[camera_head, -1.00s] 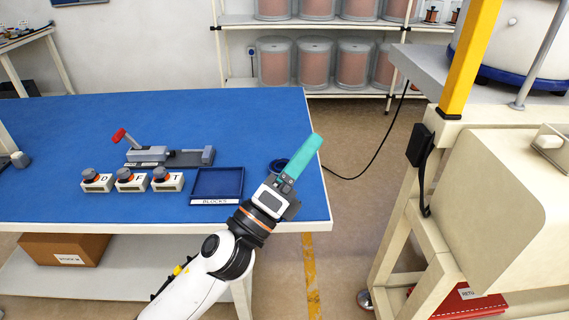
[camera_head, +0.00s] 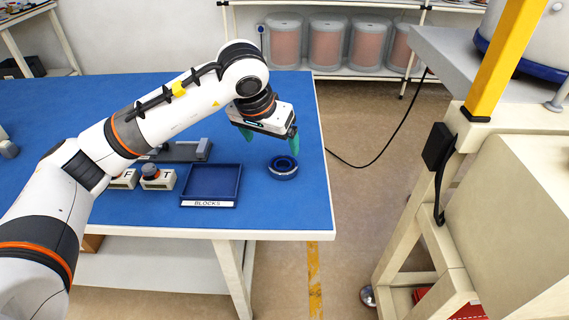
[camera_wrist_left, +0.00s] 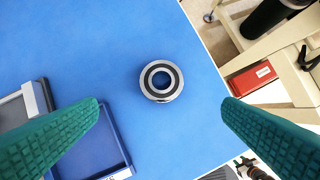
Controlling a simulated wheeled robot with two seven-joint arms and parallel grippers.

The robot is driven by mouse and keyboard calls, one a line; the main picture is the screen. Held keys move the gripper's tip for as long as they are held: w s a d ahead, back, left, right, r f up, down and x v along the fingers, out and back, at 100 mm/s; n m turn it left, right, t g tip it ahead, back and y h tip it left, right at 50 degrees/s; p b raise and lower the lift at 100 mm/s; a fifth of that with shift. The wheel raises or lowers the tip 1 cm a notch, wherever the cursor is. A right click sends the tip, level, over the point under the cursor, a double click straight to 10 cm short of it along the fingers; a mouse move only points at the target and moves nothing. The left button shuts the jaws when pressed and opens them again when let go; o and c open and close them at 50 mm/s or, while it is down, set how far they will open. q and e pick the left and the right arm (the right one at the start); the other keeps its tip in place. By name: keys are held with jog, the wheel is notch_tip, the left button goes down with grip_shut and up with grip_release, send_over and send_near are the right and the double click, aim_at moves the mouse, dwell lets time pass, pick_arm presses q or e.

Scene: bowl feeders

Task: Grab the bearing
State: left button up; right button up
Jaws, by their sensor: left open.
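The bearing (camera_head: 282,167) is a ring with a dark blue and silver look in the head view, lying flat on the blue table near its right edge. In the left wrist view the bearing (camera_wrist_left: 161,81) shows as a silver and black ring on the blue surface. My left gripper (camera_head: 270,138), with green fingers, hangs above the table just up from the bearing. In the left wrist view my left gripper (camera_wrist_left: 161,105) has its two green fingers wide apart, with nothing between them, and the bearing lies below. My right gripper is not in view.
A blue tray labelled BLOCKS (camera_head: 212,202) is left of the bearing. Button boxes marked F (camera_head: 124,180) and T (camera_head: 157,180) and a grey fixture (camera_head: 185,151) are farther left. The table (camera_head: 285,210) is bare around the bearing. A cream machine frame (camera_head: 405,225) stands to the right.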

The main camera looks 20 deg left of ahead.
pick_arm(q)
send_near(283, 164)
jog(key=x, duration=0.3)
jog(key=shift+s+a+f, duration=0.1)
jog(key=shift+s+f, duration=0.1)
jog(key=shift+s, duration=0.1)
jog(key=x, duration=0.5)
jog(key=shift+w, duration=0.35)
jog(key=c, duration=1.2)
jog(key=shift+r, duration=0.1)
